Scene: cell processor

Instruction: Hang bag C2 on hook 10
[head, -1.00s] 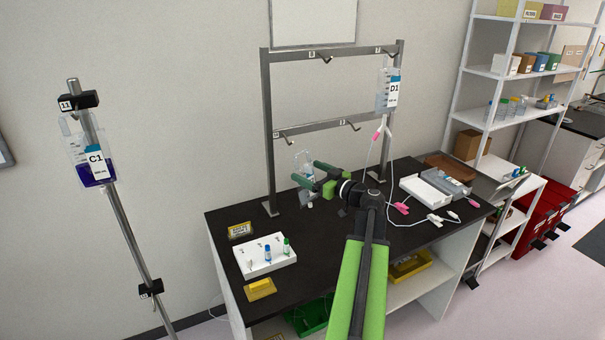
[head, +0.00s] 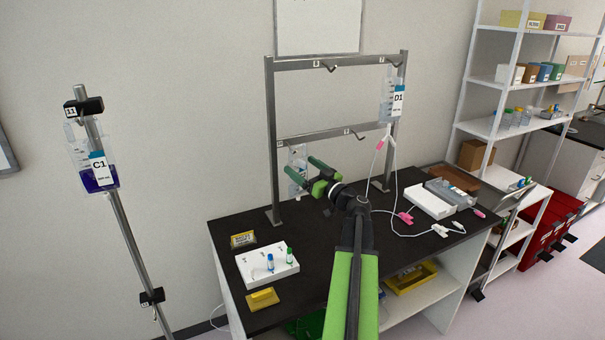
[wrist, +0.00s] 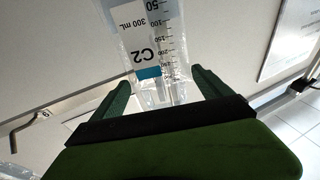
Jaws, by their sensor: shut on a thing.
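Bag C2 (wrist: 145,45) is a clear bag with a white and blue label, seen upside down in the wrist view. My gripper (wrist: 162,88) is shut on it, with one green finger on each side of its end. In the head view, my gripper (head: 307,172) holds the bag (head: 297,158) in front of the rack's left part, above the table and below the lower bar. Part of the bag is hidden by the fingers. Hook 10 cannot be surely identified; the low clamp on the left pole (head: 151,297) has a label too small to read surely.
Bag C1 (head: 101,170) hangs from hook 11 (head: 84,106) on the pole. The metal rack (head: 271,120) has several hooks, and bag D1 (head: 392,100) with tubing hangs at its right. A white tube holder (head: 266,266) and trays (head: 430,204) stand on the dark table.

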